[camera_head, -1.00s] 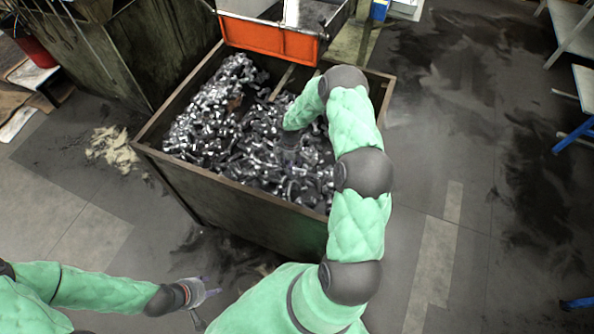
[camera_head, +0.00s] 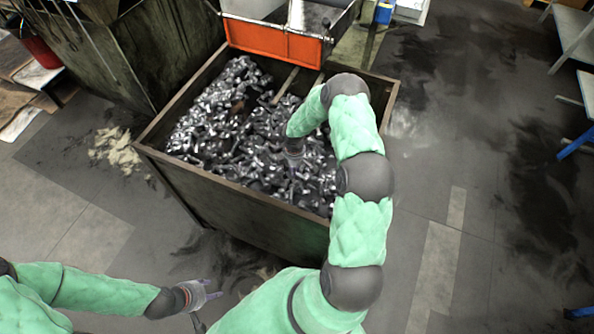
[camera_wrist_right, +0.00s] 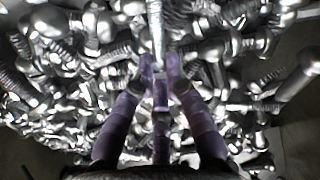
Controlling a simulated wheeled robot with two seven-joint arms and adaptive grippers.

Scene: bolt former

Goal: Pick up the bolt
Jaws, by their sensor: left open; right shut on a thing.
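Many shiny metal bolts (camera_head: 215,120) lie heaped in a large metal bin (camera_head: 250,203). My right gripper (camera_head: 293,160) reaches down into the heap, near the middle of the bin; its fingertips are hard to see in the head view. In the right wrist view its fingers (camera_wrist_right: 160,75) are drawn together around the end of a bolt (camera_wrist_right: 157,30) that points away from the gripper. Other bolts surround it closely. My left gripper (camera_head: 205,300) is open and empty, low over the floor in front of the bin.
An orange tray (camera_head: 275,42) stands at the bin's back edge. A dark container (camera_head: 120,50) is at the back left. A pale spill (camera_head: 115,148) lies on the floor left of the bin. Tables (camera_head: 580,40) stand at the far right. The floor between is free.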

